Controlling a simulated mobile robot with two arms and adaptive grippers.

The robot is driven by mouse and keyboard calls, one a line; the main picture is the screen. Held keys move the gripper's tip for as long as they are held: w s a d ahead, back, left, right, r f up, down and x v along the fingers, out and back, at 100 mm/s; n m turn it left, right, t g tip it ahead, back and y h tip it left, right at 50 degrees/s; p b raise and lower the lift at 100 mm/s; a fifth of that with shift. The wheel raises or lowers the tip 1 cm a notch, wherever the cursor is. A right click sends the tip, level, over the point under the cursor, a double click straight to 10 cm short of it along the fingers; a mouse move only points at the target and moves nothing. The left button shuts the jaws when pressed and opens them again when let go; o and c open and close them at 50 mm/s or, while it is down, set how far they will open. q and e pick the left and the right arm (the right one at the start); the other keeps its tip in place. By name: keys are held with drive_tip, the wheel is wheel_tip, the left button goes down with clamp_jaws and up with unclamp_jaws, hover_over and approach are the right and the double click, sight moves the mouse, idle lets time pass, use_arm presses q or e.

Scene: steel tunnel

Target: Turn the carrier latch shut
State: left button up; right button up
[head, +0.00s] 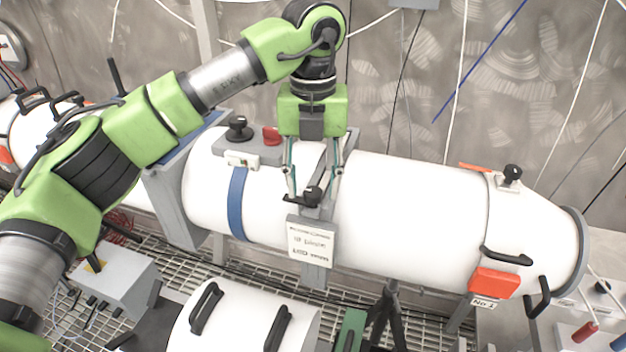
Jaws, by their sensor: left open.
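A white cylindrical carrier (410,215) lies across the middle of the view. A black latch (312,195) with a knob and a short lever pointing left sits on its grey middle band, above a white printed label (311,243). My left gripper (311,202) points down at it, open. Its two fingertips stand on either side of the latch knob; I cannot tell whether they touch it. Part of the band behind the latch is hidden by the gripper. My right gripper is not in view.
A grey plate with a black knob (238,127) and a red block (271,136) sits on the carrier's left part. Another black knob (512,173) and a red box (493,282) are at its right end. A second white cylinder (240,325) lies in front. Cables hang behind.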

use_arm(q)
drive_tip(key=shift+f, duration=0.35)
drive_tip(key=c, duration=1.1)
